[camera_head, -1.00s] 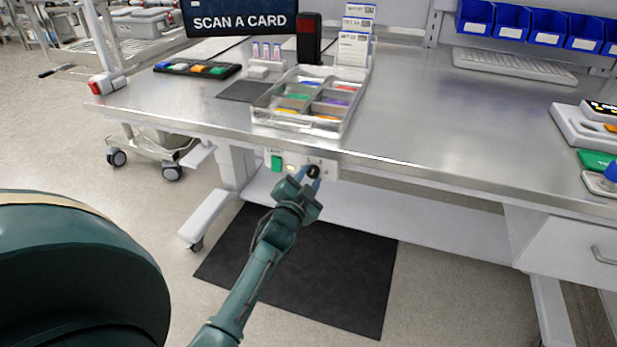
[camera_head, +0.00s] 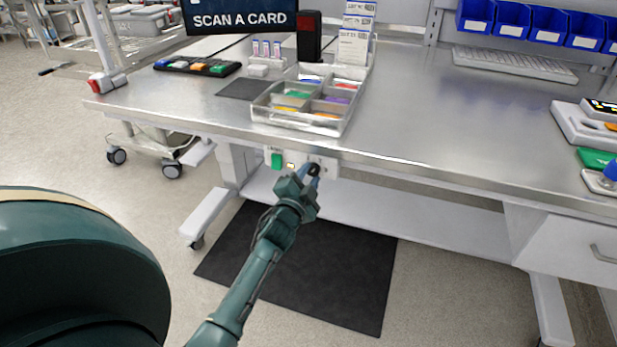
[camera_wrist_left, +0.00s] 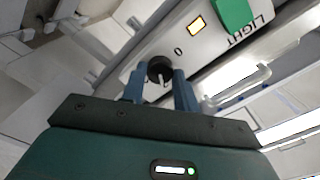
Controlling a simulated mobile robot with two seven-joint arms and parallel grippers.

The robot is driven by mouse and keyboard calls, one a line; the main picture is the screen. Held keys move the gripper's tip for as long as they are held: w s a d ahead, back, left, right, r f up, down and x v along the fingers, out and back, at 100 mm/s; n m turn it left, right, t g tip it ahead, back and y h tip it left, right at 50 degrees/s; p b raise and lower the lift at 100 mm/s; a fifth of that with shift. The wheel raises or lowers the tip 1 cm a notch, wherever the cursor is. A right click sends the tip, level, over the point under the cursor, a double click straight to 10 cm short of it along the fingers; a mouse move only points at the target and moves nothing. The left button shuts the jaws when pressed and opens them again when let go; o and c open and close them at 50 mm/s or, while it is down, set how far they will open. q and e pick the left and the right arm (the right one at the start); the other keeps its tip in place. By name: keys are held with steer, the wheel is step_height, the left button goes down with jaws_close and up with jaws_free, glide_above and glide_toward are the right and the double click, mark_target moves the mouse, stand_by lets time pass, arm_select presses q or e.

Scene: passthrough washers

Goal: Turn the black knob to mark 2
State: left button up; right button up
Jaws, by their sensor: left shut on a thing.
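The black knob (camera_head: 314,169) is on the front of a white control panel (camera_head: 330,170) under the table's front edge. My left gripper (camera_head: 309,175) reaches it from below. In the left wrist view the knob (camera_wrist_left: 159,68) sits between the two blue fingers of the left gripper (camera_wrist_left: 159,85), which is shut on it. A pale pointer line shows on the knob's face. A "0" mark is printed on the panel beside it; I cannot make out a mark 2. My right gripper is not in view.
Left of the knob on the panel are a small lit yellow light (camera_head: 291,165) and a green switch (camera_head: 277,161), with "LIGHT" lettering in the wrist view. The table edge (camera_head: 400,165) overhangs just above. A divided tray (camera_head: 345,122) stands on top. Below is open floor with a black mat (camera_head: 340,290).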

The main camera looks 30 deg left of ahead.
arm_select(q)
steer(key=o, duration=1)
steer(key=v, duration=1.3)
steer(key=shift+s, duration=0.1)
steer(key=s+d+f+n+g+h+p, duration=0.1)
steer(key=s+d+g+h+p, duration=0.1)
steer(key=d, duration=0.4)
steer(key=s+d+f+n+g+h+p, duration=0.1)
steer(key=s+d+n+g+h+p, duration=0.1)
steer(key=s+d, duration=0.4)
steer(key=s+d+f+n+g+h+p, duration=0.1)
steer(key=s+d+n+g+h+p, duration=0.1)
steer(key=s+d+p, duration=0.3)
steer(key=shift+s+d+f+g+h, duration=0.35)
steer(key=shift+s+h, duration=0.25)
steer(key=shift+h, duration=0.2)
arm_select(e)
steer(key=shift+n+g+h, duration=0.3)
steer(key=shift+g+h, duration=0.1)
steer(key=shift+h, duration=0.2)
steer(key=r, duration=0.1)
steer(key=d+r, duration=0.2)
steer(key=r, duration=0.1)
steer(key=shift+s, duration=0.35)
